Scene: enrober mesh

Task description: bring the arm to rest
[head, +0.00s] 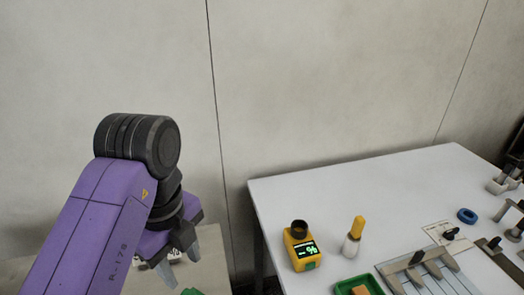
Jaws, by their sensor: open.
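My purple arm rises from the lower left of the head view and bends down at a black joint. At its end my gripper (183,272) points downward, with its two grey fingers apart. I see nothing held between them. It hangs to the left of the white table (330,190), apart from it. A lower wooden surface (212,262) lies behind and beneath it. A small green thing shows at the bottom edge near the fingers, mostly cut off.
On the white table stand a yellow device with a lit display (302,248), a yellow-topped bottle (353,238), a green tray (342,289), a grey slotted plate (447,277) and a blue ring (467,215). Dark-handled tools lie at the right. A pale wall (330,80) closes the back.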

